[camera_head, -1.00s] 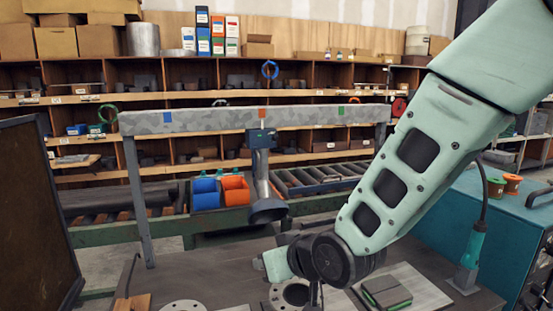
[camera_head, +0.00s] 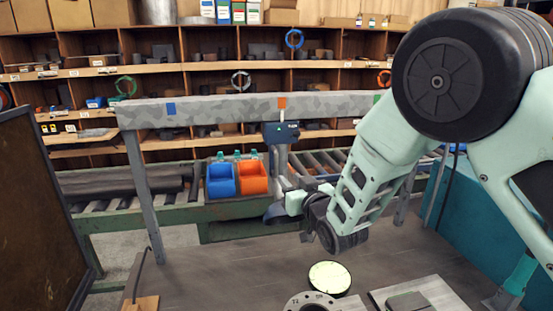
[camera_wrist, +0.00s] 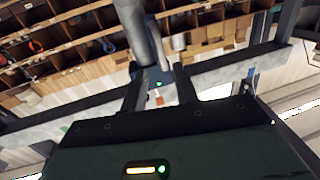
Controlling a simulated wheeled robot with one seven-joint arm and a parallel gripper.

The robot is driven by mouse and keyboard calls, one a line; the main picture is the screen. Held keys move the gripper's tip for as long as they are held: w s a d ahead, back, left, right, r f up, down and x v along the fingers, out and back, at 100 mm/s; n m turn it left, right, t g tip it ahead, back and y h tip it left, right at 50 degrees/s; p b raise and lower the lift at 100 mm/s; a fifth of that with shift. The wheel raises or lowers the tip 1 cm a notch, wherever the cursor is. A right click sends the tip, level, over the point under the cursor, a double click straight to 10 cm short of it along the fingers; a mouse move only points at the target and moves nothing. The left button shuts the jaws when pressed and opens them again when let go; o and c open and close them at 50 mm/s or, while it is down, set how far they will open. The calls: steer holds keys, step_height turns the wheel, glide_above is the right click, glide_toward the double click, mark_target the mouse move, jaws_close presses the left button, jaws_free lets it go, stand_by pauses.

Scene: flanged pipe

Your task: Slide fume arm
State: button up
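The fume arm has a dark blue carriage (camera_head: 281,132) on a long grey rail (camera_head: 225,112), at the orange mark (camera_head: 282,103). Its grey tube hangs down to a dark hood (camera_head: 274,214), partly hidden by my gripper (camera_head: 286,195), which is beside the lower tube. The rail also has a blue mark (camera_head: 171,108) to the left and a green mark (camera_head: 377,98) to the right, partly hidden by my arm. In the wrist view my gripper's fingers (camera_wrist: 160,70) stand apart, with the carriage and tube (camera_wrist: 138,30) beyond them. Contact with the tube cannot be told.
On the bench below are a bright round disc (camera_head: 330,278), a flange (camera_head: 311,302) and a plate (camera_head: 430,290). A blue bin (camera_head: 221,180) and an orange bin (camera_head: 253,178) stand behind. A dark panel (camera_head: 40,215) is at the left. The bench's left middle is clear.

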mark_target(277, 167)
steer(key=p+x, duration=0.4)
steer(key=x, duration=0.6)
steer(key=shift+w+a, duration=0.1)
jaws_close()
